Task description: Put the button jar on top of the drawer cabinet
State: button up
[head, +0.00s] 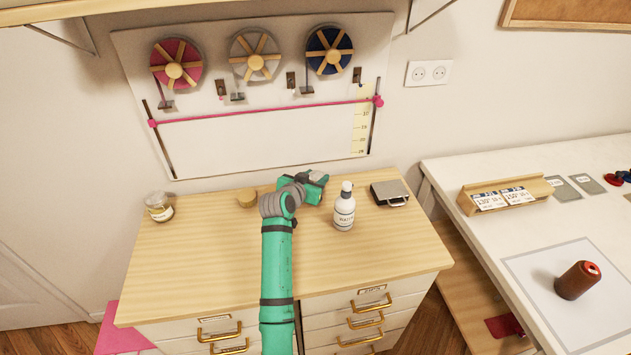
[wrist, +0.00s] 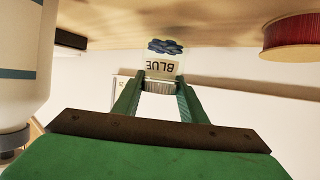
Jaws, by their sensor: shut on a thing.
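The button jar (wrist: 164,66) is in the wrist view, a small clear jar with blue buttons and a label reading BLUE, shown upside down there. My gripper (wrist: 160,86) is shut on its pale ridged lid end. In the head view my gripper (head: 316,184) is over the back middle of the drawer cabinet's wooden top (head: 195,250), and the jar is hidden behind it. I cannot tell whether the jar touches the top.
A white bottle (head: 344,210) stands close right of my gripper. A dark case (head: 389,194) lies farther right. A red spool (wrist: 290,36) shows in the wrist view. The front left top is clear.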

jog(key=shift+f, duration=0.65)
jog(key=shift+f, duration=0.1)
jog(key=o, duration=1.1)
jog(key=v, duration=1.2)
jog(key=shift+d, duration=0.15)
